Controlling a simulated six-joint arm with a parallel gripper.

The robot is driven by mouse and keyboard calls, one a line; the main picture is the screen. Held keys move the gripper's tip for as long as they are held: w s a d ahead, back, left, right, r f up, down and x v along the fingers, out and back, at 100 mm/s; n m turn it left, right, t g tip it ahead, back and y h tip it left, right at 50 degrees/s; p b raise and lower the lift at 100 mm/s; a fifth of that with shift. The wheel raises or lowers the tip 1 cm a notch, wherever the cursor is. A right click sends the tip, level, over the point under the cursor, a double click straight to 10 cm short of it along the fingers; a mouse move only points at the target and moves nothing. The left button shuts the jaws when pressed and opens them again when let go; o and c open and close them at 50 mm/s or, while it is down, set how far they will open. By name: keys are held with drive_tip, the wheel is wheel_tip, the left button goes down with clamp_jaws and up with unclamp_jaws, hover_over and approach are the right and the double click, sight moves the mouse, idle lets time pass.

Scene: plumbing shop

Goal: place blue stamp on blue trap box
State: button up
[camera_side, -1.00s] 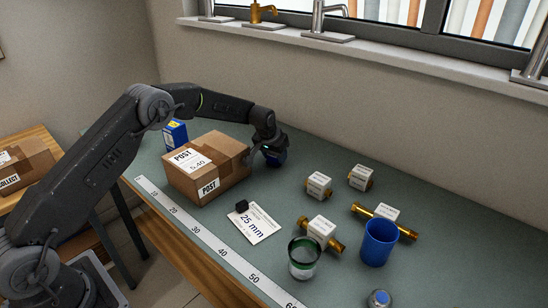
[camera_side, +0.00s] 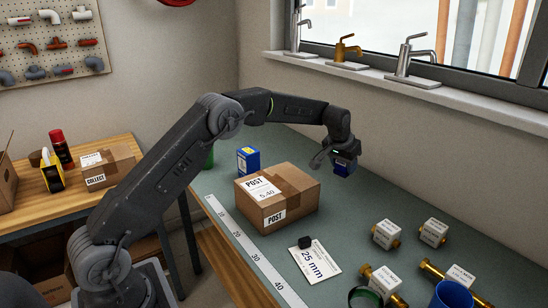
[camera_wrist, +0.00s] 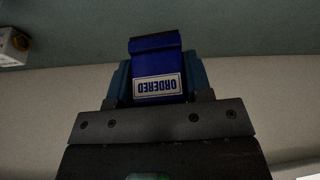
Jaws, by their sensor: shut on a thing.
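The blue stamp (camera_wrist: 157,68) is in the jaws of my gripper (camera_side: 345,169); its label reads ORDERED, upside down in the wrist view. The stamp also shows as a small dark blue shape in the side view (camera_side: 343,170). My gripper, seen in the wrist view (camera_wrist: 158,80), is shut on it and holds it in the air, just right of the POST carton's far right corner. The blue trap box (camera_side: 248,161) stands on the bench behind the carton, well to the left of my gripper. Its lower part is hidden by the carton.
The POST carton (camera_side: 277,196) lies between my gripper and the box. A ruler strip (camera_side: 251,252), a 25 mm card (camera_side: 315,262) with a black block, several tagged brass fittings (camera_side: 385,234) and a blue cup (camera_side: 451,295) lie nearer. Taps (camera_side: 414,72) stand on the sill.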

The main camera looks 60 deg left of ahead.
drive_tip(key=s+a+r+n+y, duration=0.1)
drive_tip(key=s+a+r+n, duration=0.3)
drive_tip(key=a, duration=0.7)
drive_tip(key=s+a+r, duration=0.3)
drive_tip(key=s+a, duration=0.4)
drive_tip(key=a, duration=0.3)
drive_tip(key=s+a+r+n+g+y, duration=0.1)
drive_tip(key=s+a+r+n, duration=0.3)
drive_tip(key=s+a, duration=1)
drive_tip(key=m, duration=0.1)
hover_over(250, 147)
drive_tip(key=s+d, duration=0.1)
wheel_tip(250, 147, down, 6)
drive_tip(key=shift+s+d+f, duration=0.1)
drive_tip(key=shift+s+d, duration=0.05)
drive_tip(key=shift+f, duration=2)
drive_tip(key=shift+f, duration=0.2)
drive_tip(key=o, duration=0.9)
